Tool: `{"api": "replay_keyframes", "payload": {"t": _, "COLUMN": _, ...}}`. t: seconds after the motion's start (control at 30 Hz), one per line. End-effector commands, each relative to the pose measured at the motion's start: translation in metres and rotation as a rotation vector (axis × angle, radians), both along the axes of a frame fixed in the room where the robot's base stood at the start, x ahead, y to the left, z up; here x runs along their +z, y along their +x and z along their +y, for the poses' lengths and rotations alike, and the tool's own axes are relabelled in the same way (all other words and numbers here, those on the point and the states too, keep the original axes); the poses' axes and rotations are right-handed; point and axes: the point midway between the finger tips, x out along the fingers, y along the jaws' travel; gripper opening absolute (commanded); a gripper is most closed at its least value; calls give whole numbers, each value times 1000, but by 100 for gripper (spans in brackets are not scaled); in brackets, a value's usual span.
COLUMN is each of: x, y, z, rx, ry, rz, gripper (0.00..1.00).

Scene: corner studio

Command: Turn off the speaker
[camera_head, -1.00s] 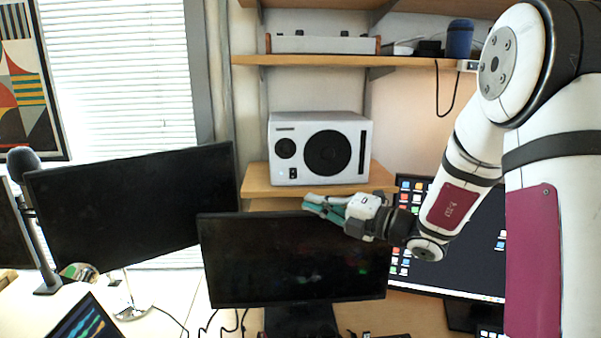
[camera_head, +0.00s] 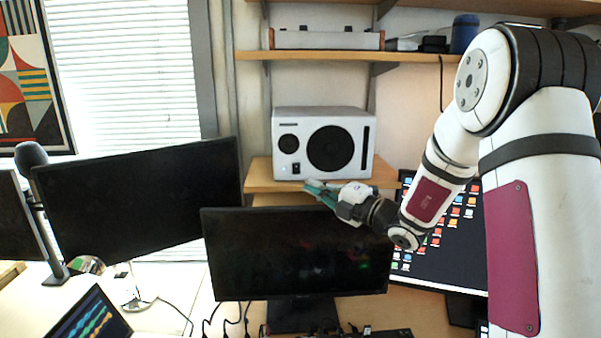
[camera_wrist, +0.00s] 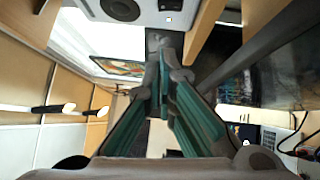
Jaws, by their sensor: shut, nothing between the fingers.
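The white speaker (camera_head: 322,143) stands on the lower wooden shelf, with a large dark cone on its right and a small one at upper left. A small black switch (camera_head: 296,168) is at the lower left of its front. My gripper (camera_head: 309,186) is shut and empty, its teal-padded fingers just below the speaker's lower front edge in the head view. I cannot tell whether they touch anything. In the wrist view, part of the speaker (camera_wrist: 135,12) shows at the top, beyond the shut fingertips (camera_wrist: 160,42).
The lower shelf (camera_head: 258,178) runs under the speaker. A black monitor (camera_head: 300,250) stands right below my gripper, another (camera_head: 140,202) to the left, and a lit screen (camera_head: 455,245) behind my arm. An upper shelf (camera_head: 340,56) holds a flat white device (camera_head: 328,40).

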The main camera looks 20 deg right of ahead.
Motion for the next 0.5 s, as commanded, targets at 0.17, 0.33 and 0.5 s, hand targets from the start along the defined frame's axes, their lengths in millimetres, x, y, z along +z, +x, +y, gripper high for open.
{"api": "replay_keyframes", "payload": {"t": 0.17, "x": 3, "y": 29, "z": 21, "rx": 2, "ry": -1, "rz": -1, "gripper": 0}}
{"api": "replay_keyframes", "payload": {"t": 0.33, "x": 6, "y": 55, "z": 24, "rx": -1, "ry": -2, "rz": -1, "gripper": 0}}
{"api": "replay_keyframes", "payload": {"t": 0.5, "x": 8, "y": 72, "z": 20, "rx": 0, "ry": -1, "rz": 0, "gripper": 0}}
